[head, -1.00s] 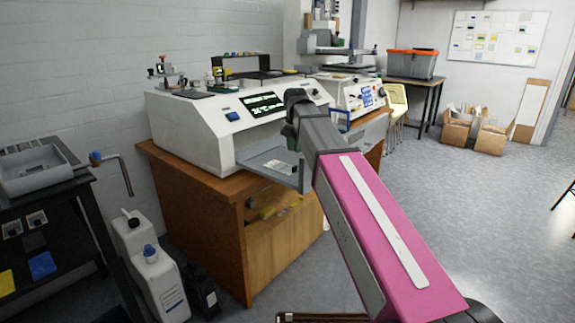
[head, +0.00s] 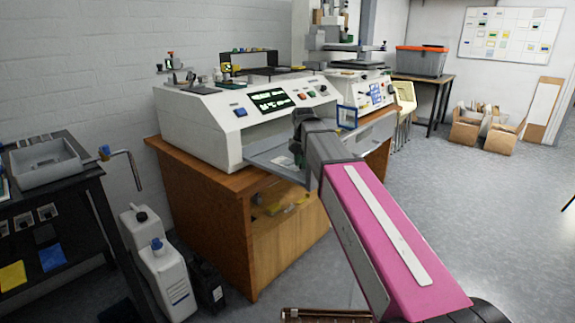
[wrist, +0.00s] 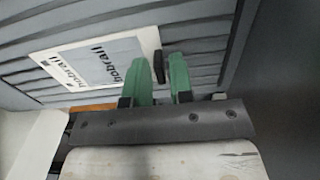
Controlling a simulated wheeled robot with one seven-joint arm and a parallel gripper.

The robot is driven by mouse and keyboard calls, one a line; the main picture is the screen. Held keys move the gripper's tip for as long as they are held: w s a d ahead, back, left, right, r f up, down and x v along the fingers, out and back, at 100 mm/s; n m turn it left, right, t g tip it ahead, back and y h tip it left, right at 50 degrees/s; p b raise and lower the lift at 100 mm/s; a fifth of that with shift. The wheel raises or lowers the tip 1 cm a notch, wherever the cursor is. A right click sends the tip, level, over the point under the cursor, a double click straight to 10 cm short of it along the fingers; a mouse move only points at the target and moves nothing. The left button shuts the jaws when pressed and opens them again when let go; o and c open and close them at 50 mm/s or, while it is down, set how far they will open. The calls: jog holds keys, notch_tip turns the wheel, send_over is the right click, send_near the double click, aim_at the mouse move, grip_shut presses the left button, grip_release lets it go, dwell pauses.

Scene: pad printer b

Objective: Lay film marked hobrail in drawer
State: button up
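The drawer (head: 266,150) is a grey tray pulled out from the front of the white machine. A pale film sheet (head: 284,161) lies in it, partly hidden by my arm. In the wrist view the film (wrist: 105,60) is white with a grey area, marked "hobrail" twice, flat on the ribbed grey drawer floor (wrist: 150,18). A small dark tab (wrist: 158,67) stands at its right edge. My gripper (wrist: 167,65) has green fingers with a narrow gap between them, and the tab shows in that gap. I see no firm grip. In the head view my gripper (head: 297,148) is over the drawer.
The white machine (head: 205,125) stands on a wooden cabinet (head: 210,215). A black cart (head: 70,200) with a grey tray and white jugs (head: 165,270) are at the left. Open floor (head: 480,210) lies to the right.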

grip_shut()
jog(key=shift+r, duration=0.2)
jog(key=shift+r, duration=1.8)
